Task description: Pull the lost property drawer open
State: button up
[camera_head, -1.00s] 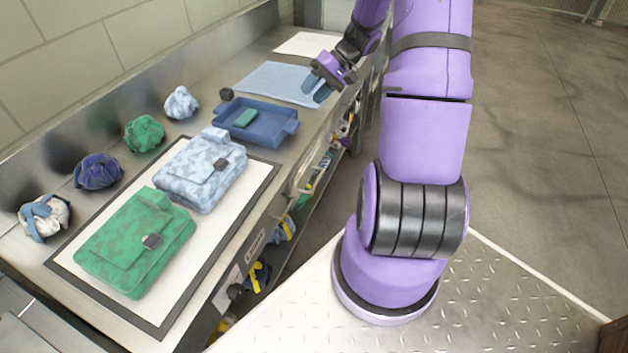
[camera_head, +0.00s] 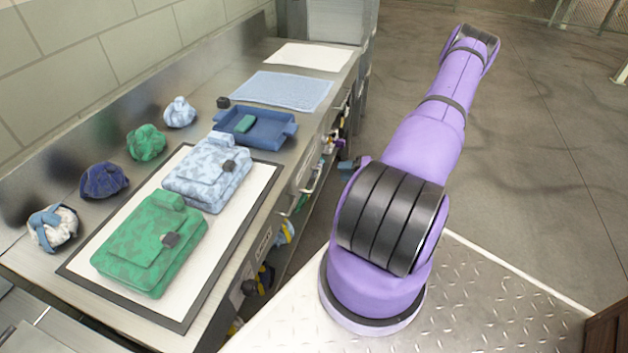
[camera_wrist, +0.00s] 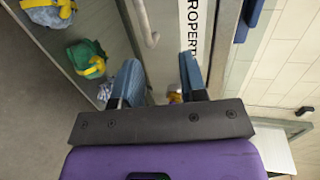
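A pale metal bar handle (camera_wrist: 146,25) stands beside the label. My gripper (camera_wrist: 158,82) is open and empty; its two blue fingers point toward the drawer front. The handle lies ahead of the gap between them, and I see no contact. In the head view a bar handle (camera_head: 304,184) shows on the bench front, and only a bit of my gripper (camera_head: 348,163) shows behind my arm.
The bench top holds a green bag (camera_head: 150,245) and a pale blue bag (camera_head: 205,175) on a framed white mat (camera_head: 185,305), a blue tray (camera_head: 283,135), a blue cloth (camera_head: 285,90) and several caps. Coloured items (camera_wrist: 88,60) lie on a shelf below. Open floor lies right.

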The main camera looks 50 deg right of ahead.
aim_at(318, 175)
jog(key=shift+m+t+h, duration=0.3)
jog(key=shift+m+h, duration=0.1)
jog(key=shift+h, duration=0.2)
jog(key=x, duration=0.3)
jog(key=f+x, duration=0.1)
jog(key=x, duration=0.3)
jog(key=f+x, duration=0.1)
jog(key=x, duration=0.2)
jog(key=shift+s+a+f, duration=0.2)
jog(key=shift+a+f, duration=0.05)
jog(key=shift+a, duration=0.15)
grip_shut()
